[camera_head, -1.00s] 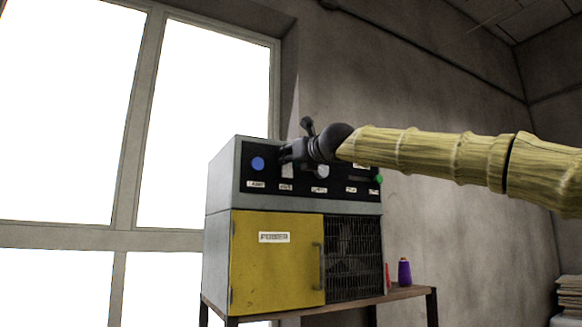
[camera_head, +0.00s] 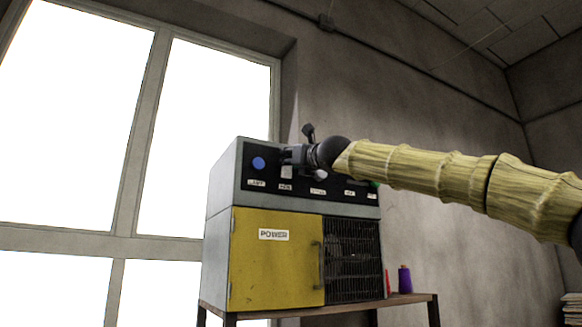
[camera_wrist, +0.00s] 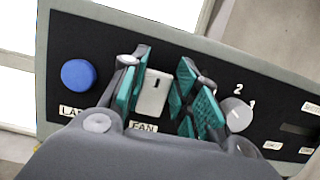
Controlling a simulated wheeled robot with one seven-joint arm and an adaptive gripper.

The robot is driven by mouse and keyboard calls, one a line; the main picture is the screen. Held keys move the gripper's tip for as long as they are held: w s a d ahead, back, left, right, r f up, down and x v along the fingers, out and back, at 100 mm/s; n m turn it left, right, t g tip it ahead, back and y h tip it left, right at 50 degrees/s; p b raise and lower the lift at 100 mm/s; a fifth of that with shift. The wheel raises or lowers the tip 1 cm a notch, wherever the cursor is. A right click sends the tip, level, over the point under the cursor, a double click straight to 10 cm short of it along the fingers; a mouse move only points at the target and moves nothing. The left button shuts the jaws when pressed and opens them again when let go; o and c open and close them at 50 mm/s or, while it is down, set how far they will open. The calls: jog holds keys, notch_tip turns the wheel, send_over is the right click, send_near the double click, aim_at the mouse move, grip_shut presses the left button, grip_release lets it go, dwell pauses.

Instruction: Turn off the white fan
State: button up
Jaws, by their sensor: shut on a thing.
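The white rocker switch (camera_wrist: 153,93) sits on the black control panel (camera_wrist: 100,50), above a label reading FAN (camera_wrist: 143,128). It also shows in the head view (camera_head: 287,172), partly covered by my gripper (camera_head: 292,157). In the wrist view, my gripper (camera_wrist: 163,82) has its green-padded fingers on either side of the switch, shut on it. The left finger lies right along the switch's edge. The fan itself is not in view.
A blue button (camera_wrist: 79,74) is left of the switch, and a round grey-white knob (camera_wrist: 236,115) is right of it. The box has a yellow POWER door (camera_head: 272,270) and stands on a wooden table (camera_head: 415,298). A purple spool (camera_head: 405,280) stands on the right.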

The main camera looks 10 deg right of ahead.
jog(key=shift+d+r, duration=0.1)
jog(key=o, duration=1)
jog(key=shift+s, duration=0.1)
jog(key=v, duration=1.2)
